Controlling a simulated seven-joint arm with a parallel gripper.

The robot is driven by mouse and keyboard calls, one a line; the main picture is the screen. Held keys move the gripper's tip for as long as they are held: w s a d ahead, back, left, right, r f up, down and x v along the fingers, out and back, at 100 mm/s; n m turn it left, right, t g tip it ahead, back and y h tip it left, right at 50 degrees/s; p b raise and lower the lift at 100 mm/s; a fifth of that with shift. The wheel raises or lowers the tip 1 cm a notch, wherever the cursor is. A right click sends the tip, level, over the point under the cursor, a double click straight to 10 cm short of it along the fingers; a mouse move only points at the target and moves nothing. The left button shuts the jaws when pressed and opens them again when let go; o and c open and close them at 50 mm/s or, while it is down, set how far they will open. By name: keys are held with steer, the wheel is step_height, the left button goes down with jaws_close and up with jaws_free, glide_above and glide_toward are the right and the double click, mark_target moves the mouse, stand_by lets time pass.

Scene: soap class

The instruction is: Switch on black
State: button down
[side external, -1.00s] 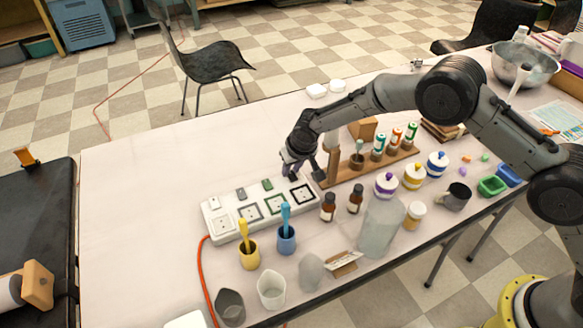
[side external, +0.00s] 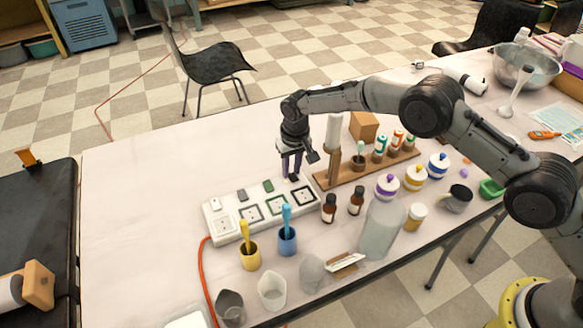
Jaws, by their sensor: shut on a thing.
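The white power strip (side external: 226,228) lies on the table with a row of sockets outlined in white, grey, green and black. Small switches in matching colours sit behind them; the green switch (side external: 268,186) and grey switch (side external: 242,195) are clear of my gripper. The black-outlined socket (side external: 303,196) is at the strip's right end. My gripper (side external: 291,174) points down at the black switch (side external: 293,178) behind that socket. Its fingers are shut on the black switch, which is mostly hidden by the fingertips. I cannot tell the switch's tilt.
A wooden rack (side external: 368,167) with several tubes stands close to the gripper's right. Brown bottles (side external: 329,208), a blue cup (side external: 287,240) and a yellow cup (side external: 249,254) stand in front of the strip. The table's left side is clear.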

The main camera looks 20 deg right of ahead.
mark_target(295, 178)
steer(key=c, duration=0.7)
jaws_free()
steer(key=shift+r, duration=0.1)
steer(key=r, duration=0.4)
steer(key=s+r, duration=0.1)
steer(key=r, duration=0.4)
steer(key=s+r, duration=0.1)
steer(key=r, duration=0.3)
steer(key=shift+r, duration=0.25)
steer(key=shift+w+d, duration=0.1)
